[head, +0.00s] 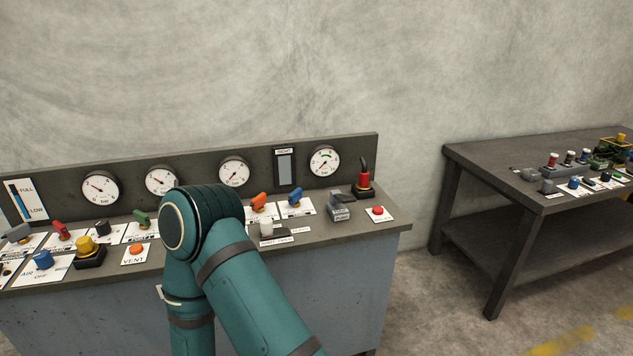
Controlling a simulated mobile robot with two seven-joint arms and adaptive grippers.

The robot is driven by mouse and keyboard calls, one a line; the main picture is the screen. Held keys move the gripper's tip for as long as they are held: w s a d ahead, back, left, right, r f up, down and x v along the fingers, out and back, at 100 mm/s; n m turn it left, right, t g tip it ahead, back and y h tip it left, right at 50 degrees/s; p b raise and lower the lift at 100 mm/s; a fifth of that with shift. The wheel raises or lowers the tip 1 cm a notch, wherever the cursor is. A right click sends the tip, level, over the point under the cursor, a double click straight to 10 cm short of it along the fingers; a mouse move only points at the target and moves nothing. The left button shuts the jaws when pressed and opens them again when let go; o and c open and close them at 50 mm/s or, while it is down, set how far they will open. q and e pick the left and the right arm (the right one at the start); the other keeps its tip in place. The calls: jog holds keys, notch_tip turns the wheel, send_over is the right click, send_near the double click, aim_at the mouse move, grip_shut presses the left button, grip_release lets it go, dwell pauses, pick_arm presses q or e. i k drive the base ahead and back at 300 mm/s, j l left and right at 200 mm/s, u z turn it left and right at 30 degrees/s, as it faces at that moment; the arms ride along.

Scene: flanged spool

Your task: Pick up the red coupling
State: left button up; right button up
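Several small spool-shaped parts stand upright on the table at the right. The nearest has a red top and a pale lower part (552,160) and looks most like the red coupling, but it is too small to be sure. Similar dark-red and pale parts stand to its right (569,158). Neither gripper shows in the head view. Only a bent teal arm of mine is seen, in front of the control bench and far to the left of these parts.
The dark right table (490,162) also carries grey, blue and red controls on white labels and a yellow-green item (612,147). The control bench (330,238) at left has gauges, coloured valve handles and a red-based black lever (364,182). Bare floor lies between bench and table.

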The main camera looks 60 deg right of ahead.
aim_at(363, 185)
jog(key=l+u, duration=0.25)
jog(key=k+l+u, duration=0.25)
jog(key=l+u, duration=0.25)
jog(key=k+l+u, duration=0.25)
jog(key=l, duration=0.2)
jog(key=k+l+u, duration=0.2)
jog(key=k+l, duration=0.15)
jog(key=k+l+u, duration=0.15)
jog(key=k+l, duration=0.55)
jog(key=l, duration=0.1)
